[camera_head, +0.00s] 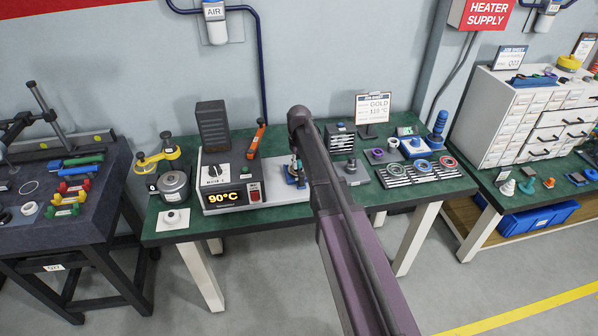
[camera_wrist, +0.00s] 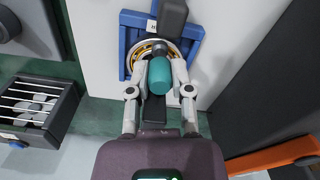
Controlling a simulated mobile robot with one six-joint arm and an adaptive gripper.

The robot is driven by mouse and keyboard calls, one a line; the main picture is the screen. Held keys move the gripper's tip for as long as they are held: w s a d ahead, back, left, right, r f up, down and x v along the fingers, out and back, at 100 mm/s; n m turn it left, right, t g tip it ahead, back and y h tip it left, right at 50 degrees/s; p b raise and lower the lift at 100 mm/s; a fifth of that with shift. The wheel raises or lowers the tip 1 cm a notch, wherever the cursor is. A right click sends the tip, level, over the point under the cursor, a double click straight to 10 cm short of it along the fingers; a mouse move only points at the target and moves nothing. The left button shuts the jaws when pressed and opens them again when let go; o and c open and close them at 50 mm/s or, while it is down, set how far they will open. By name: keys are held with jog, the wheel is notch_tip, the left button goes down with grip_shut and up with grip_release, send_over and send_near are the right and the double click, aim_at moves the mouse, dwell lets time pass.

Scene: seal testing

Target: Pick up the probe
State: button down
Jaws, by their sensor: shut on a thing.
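My gripper (camera_wrist: 165,78) shows in the wrist view with a finger on each side of a teal, rounded cylinder (camera_wrist: 160,74), which I take for the handle of the probe. The fingers are shut on it. It is over a gold ring in a blue square frame (camera_wrist: 127,40) on a white surface. The handle hides its own lower end, so I cannot tell whether it touches the ring. In the camera_head view my arm hides most of the gripper, and the blue frame (camera_head: 291,180) shows only in part.
A dark heater unit (camera_head: 229,187) reading 90°C stands left of the frame, with an orange-handled tool (camera_head: 258,136) on it. A slatted dark box (camera_wrist: 35,108) is left in the wrist view. Racks with coloured rings (camera_head: 398,176) lie right on the green table (camera_head: 450,183).

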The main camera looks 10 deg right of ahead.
aim_at(299, 161)
jog(key=shift+r, duration=0.2)
notch_tip(299, 161, up, 10)
jog(key=p, duration=1)
jog(key=shift+f, duration=0.2)
dwell(0.7)
